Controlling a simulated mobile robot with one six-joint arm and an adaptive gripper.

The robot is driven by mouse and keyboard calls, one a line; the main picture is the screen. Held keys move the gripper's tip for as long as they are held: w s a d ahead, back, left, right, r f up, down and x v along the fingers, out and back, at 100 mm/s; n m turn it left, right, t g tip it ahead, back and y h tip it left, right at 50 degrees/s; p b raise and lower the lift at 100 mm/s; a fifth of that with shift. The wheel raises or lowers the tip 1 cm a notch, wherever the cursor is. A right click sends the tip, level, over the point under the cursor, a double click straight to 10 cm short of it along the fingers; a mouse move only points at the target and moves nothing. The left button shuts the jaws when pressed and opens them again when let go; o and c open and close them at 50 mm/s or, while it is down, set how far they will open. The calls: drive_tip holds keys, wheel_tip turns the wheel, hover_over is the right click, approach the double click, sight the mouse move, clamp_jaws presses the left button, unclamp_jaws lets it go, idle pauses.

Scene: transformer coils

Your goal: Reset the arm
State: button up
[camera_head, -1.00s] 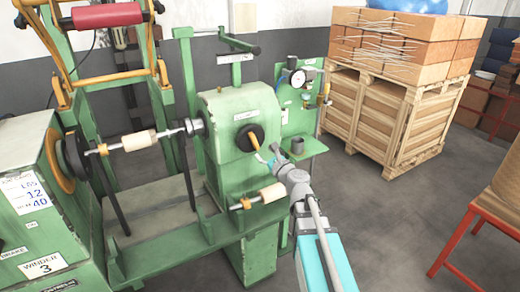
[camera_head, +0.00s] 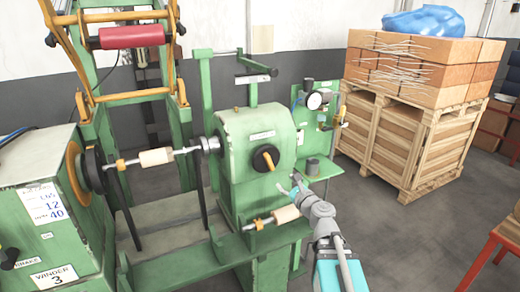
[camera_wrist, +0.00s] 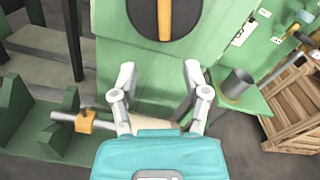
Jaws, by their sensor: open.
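My gripper (camera_head: 296,186) is in front of the green winding machine (camera_head: 238,130), below the black round knob with an orange handle (camera_head: 265,158). In the wrist view my gripper (camera_wrist: 158,85) has its two fingers spread apart with nothing between them. A wooden roller on a short shaft (camera_head: 286,214) sits on the machine's lower front, just left of my gripper. In the wrist view that roller is mostly hidden behind the gripper. The knob (camera_wrist: 165,12) is ahead of the fingertips, apart from them.
A grey cup (camera_head: 312,166) stands on a small green shelf right of the machine. A second roller (camera_head: 156,157) is mounted on the upper shaft. Stacked crates with boxes (camera_head: 400,135) stand at the right back. Open floor lies between the crates and the red-framed stand (camera_head: 500,255).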

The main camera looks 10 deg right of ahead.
drive_tip(key=s+a+f+n+g+y+p, duration=0.1)
drive_tip(key=s+a+f+n+g, duration=0.35)
drive_tip(key=n, duration=0.45)
drive_tip(key=s+a+f+n+g+p, duration=0.25)
drive_tip(key=a+f+n+g, duration=0.2)
drive_tip(key=n, duration=0.45)
drive_tip(key=s+d+f+n+g+h, duration=0.2)
drive_tip(key=s+d+n+g+h, duration=0.1)
drive_tip(key=s+n+g, duration=0.1)
drive_tip(key=s+d+f+n+g+h+p, duration=0.1)
drive_tip(key=s+d+f+n+g+h, duration=0.1)
drive_tip(key=s+n, duration=0.4)
drive_tip(key=shift+s+d+f+g+h, duration=0.15)
drive_tip(key=shift+s+d+g+h, duration=0.4)
drive_tip(key=shift+g+h, duration=0.35)
drive_tip(key=shift+a, duration=0.2)
